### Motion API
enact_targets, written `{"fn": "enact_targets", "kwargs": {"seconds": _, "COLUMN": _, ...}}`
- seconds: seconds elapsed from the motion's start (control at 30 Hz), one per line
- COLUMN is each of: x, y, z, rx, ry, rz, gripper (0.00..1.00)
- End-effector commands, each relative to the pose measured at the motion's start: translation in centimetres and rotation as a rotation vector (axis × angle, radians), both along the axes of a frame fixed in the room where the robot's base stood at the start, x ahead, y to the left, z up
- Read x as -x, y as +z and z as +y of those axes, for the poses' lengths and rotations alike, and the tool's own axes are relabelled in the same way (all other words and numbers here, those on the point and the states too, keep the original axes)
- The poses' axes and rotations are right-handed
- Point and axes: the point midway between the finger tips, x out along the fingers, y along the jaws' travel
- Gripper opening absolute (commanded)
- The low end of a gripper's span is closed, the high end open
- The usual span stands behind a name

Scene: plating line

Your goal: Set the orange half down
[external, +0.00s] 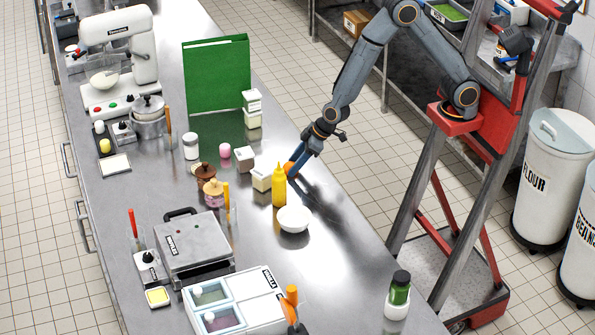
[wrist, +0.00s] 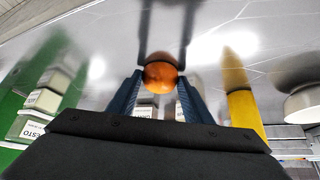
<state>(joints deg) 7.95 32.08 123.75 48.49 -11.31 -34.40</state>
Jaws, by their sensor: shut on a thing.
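The orange half (wrist: 160,73) shows round and orange between the two blue fingers in the wrist view. In the external view a small part of the orange half (external: 289,167) shows at the fingertips, beside the yellow bottle. My gripper (external: 294,165) is shut on the orange half and points down at the steel counter (external: 330,225). In the wrist view my gripper (wrist: 160,84) has a finger on each side of it. I cannot tell whether the orange half touches the counter.
The yellow bottle (external: 279,187) and a white bowl (external: 294,219) stand close by. Small white cartons (external: 261,179) are left of the gripper. A green folder-like panel (external: 216,75) stands farther back.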

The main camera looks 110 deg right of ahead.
Motion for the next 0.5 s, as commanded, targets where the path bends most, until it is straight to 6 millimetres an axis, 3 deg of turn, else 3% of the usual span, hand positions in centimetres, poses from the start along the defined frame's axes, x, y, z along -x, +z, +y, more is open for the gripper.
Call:
{"fn": "enact_targets", "kwargs": {"seconds": 0.23, "x": -0.03, "y": -0.38, "z": 0.00, "rx": 0.000, "ry": -0.001, "rz": 0.000, "gripper": 0.23}}
{"fn": "enact_targets", "kwargs": {"seconds": 0.27, "x": -0.02, "y": -0.30, "z": 0.00, "rx": 0.000, "ry": -0.001, "rz": 0.000, "gripper": 0.51}}
{"fn": "enact_targets", "kwargs": {"seconds": 0.3, "x": -0.01, "y": -0.27, "z": 0.00, "rx": 0.000, "ry": -0.001, "rz": 0.000, "gripper": 0.57}}
{"fn": "enact_targets", "kwargs": {"seconds": 0.37, "x": -0.01, "y": -0.26, "z": 0.00, "rx": 0.000, "ry": -0.001, "rz": 0.000, "gripper": 0.64}}
{"fn": "enact_targets", "kwargs": {"seconds": 0.5, "x": -0.01, "y": -0.24, "z": 0.00, "rx": 0.000, "ry": -0.001, "rz": 0.000, "gripper": 0.64}}
